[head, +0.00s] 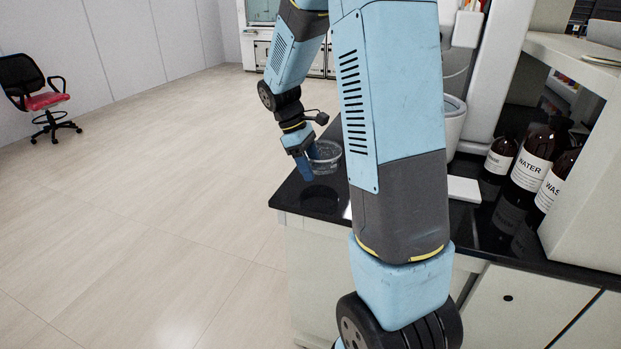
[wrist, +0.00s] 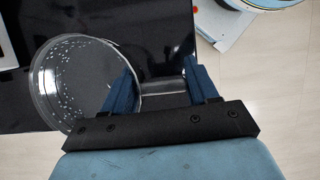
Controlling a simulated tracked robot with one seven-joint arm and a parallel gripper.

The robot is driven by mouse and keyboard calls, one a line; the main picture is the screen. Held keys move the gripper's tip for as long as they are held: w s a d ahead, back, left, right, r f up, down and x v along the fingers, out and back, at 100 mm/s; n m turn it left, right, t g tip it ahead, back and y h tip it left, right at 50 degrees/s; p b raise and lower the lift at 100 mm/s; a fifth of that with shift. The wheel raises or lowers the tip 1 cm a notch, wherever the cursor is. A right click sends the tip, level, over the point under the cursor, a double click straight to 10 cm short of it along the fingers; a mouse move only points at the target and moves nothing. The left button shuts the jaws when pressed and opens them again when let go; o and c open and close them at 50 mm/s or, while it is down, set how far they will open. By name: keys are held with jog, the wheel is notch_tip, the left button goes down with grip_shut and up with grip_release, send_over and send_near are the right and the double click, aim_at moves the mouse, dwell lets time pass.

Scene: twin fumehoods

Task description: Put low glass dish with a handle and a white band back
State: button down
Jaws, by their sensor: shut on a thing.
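The low clear glass dish (head: 328,152) is held in the air above the near left corner of the black counter, with a dark round shadow or reflection below it. In the wrist view the round dish (wrist: 62,85) fills the left side, with white specks on its glass. Its short handle (wrist: 165,88) points right, between my fingers. My gripper (head: 308,164) is shut on the dish at this handle; both blue fingers show in the wrist view (wrist: 165,85). The white band is hard to make out.
The black counter (head: 322,200) ends at its left edge, with open floor beyond. A white flat plate (head: 464,189), a white tub (head: 453,125) and brown labelled bottles (head: 530,160) stand to the right. My arm hides the counter's middle. A red chair (head: 48,101) is far left.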

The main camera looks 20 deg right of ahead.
jog(key=shift+w+d+f, duration=0.15)
jog(key=shift+w+f, duration=0.35)
jog(key=shift+f, duration=0.15)
jog(key=shift+w+d+f, duration=0.15)
jog(key=shift+w+f, duration=0.3)
jog(key=shift+f, duration=1.6)
jog(key=shift+c, duration=1.5)
grip_release()
